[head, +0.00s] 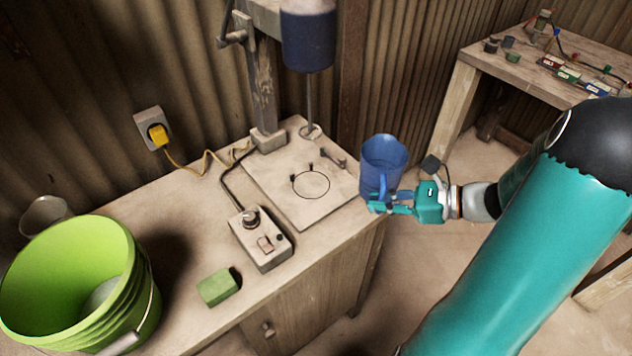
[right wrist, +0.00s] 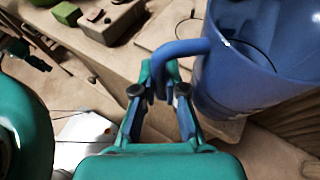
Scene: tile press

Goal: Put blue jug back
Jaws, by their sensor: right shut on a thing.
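The blue jug (head: 384,158) is upright at the right end of the workbench (head: 190,205), beside the press base plate (head: 285,180). My right gripper (head: 376,203) is shut on the jug's handle. In the right wrist view the jug (right wrist: 262,65) fills the upper right, and the fingers of my right gripper (right wrist: 160,85) close around its handle. I cannot tell whether the jug's bottom touches anything. A dark circle is marked on the base plate, left of the jug.
A lime green bucket (head: 128,275) stands at the bench's left end, with a pale cup (head: 45,214) behind it. A green block (head: 217,287) and a grey control box (head: 262,240) lie near the front. The press motor (head: 308,38) hangs above the plate. Another table (head: 545,65) stands at upper right.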

